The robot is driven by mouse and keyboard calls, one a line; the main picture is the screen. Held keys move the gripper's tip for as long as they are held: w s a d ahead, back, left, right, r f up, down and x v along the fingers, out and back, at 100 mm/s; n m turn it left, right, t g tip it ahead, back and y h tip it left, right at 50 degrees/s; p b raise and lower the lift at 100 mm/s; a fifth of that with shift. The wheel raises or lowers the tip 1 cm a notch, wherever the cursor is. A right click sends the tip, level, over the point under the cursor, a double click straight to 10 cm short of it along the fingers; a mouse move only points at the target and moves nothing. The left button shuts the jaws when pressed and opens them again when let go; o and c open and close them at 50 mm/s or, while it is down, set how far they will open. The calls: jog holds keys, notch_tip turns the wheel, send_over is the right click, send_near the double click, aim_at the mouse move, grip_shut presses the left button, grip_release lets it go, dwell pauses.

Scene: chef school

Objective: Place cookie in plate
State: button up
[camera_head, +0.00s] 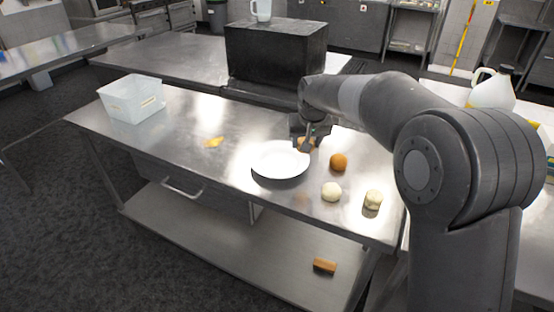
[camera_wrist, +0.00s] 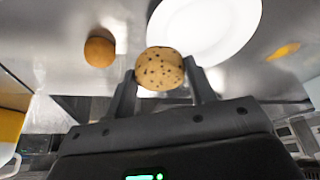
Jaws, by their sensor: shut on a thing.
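A round tan cookie with dark chips (camera_wrist: 160,69) is held between the two fingers of my gripper (camera_wrist: 163,84) in the wrist view. In the head view my gripper (camera_head: 309,141) is at the right rear rim of the white plate (camera_head: 280,160), with the cookie mostly hidden by the fingers. The plate is empty and lies flat on the steel table; it also shows just beyond the cookie in the wrist view (camera_wrist: 215,25). I cannot tell how high the cookie is above the table.
On the steel table (camera_head: 185,135), an orange ball-like item (camera_head: 338,161) and two pale round items (camera_head: 331,191) (camera_head: 373,199) lie right of the plate. A yellow piece (camera_head: 213,142) lies left. A clear bin (camera_head: 132,100) stands far left. A dark box (camera_head: 275,52) stands behind.

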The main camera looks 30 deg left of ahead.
send_over(275, 167)
jog(key=s, duration=0.1)
jog(key=f, duration=0.5)
jog(key=shift+d+f, duration=0.3)
jog(key=shift+d, duration=0.05)
jog(key=shift+f, duration=2.05)
jog(key=shift+f, duration=0.2)
jog(key=o, duration=0.7)
jog(key=v, duration=1.2)
jog(key=shift+r, duration=0.2)
